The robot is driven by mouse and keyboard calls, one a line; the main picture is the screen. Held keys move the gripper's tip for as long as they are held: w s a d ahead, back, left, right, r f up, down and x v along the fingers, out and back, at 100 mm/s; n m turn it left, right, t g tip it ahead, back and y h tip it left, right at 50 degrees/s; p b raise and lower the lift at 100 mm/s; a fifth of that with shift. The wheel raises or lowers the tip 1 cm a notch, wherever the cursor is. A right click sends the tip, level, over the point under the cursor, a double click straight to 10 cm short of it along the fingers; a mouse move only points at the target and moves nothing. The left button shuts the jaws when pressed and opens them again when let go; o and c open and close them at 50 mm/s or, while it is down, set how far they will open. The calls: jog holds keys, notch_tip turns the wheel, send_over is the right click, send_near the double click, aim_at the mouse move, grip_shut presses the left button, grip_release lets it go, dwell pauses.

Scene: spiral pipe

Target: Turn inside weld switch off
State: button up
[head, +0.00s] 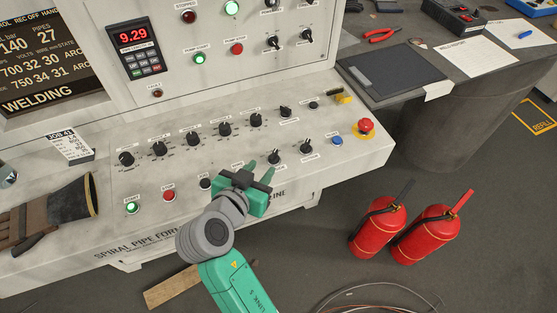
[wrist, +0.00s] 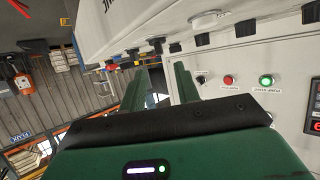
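The sloped control desk (head: 330,125) carries a back row of black knobs, with one at its middle (head: 224,129). A front row has black switches, including one just right of my gripper (head: 275,157), one further right (head: 305,146) and one left of it (head: 205,184). Their labels are too small to read, so I cannot tell which is the inside weld switch. My gripper (head: 262,162) is over the front row, its green fingers apart and nothing seen between them. It may hide part of that row. In the wrist view the fingers (wrist: 159,85) are also apart, with dark knobs (wrist: 157,42) beyond.
A green start button (head: 132,207) and a red stop button (head: 169,195) are at the front left. A red emergency knob (head: 365,126) is at the right. A glove (head: 72,197) lies far left. Two fire extinguishers (head: 378,230) stand on the floor.

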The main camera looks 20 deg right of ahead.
aim_at(273, 154)
jog(key=b+x, duration=0.2)
jog(key=x, duration=0.5)
jog(key=shift+r, duration=0.1)
grip_shut()
